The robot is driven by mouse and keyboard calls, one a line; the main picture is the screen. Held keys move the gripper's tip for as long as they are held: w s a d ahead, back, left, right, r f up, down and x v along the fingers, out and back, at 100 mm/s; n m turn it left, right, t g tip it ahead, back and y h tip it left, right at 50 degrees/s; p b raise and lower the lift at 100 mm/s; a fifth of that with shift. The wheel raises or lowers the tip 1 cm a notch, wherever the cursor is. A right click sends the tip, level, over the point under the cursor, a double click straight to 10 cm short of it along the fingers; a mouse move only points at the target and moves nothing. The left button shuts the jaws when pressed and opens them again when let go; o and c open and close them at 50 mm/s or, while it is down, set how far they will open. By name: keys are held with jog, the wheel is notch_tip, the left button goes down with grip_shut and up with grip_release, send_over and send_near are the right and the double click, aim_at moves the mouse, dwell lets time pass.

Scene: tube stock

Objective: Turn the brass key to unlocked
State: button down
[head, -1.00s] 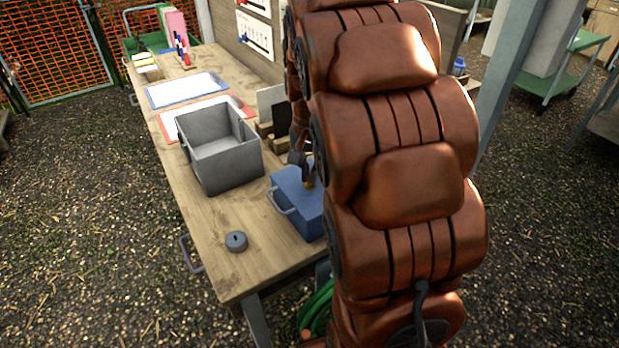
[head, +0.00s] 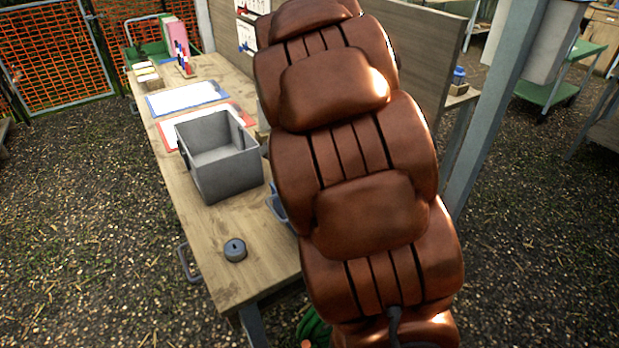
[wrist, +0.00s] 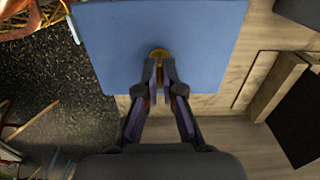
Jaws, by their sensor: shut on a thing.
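In the wrist view the blue box (wrist: 205,40) fills the upper middle, its flat face towards the camera. The brass key (wrist: 159,53) shows as a round gold piece on that face near its lower edge. My gripper (wrist: 159,85) is shut on the key, its two fingertips close together just below the gold rim. The fingers hide most of the key, so its turn angle cannot be told. In the head view only a left sliver of the blue box with its handle (head: 277,206) shows; my arm hides the rest, the key and the gripper.
A grey open bin (head: 222,175) stands on the wooden workbench (head: 225,285). A small dark round item (head: 235,250) lies near the bench's front edge. A blue-framed board (head: 187,97) and a red-framed board lie further back. A wooden panel (head: 420,70) rises behind my arm.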

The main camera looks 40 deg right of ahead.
dwell(0.4)
jog(key=c, duration=1.3)
grip_release()
jog(key=shift+r, duration=0.1)
notch_tip(320, 180, up, 12)
jog(key=shift+f, duration=0.1)
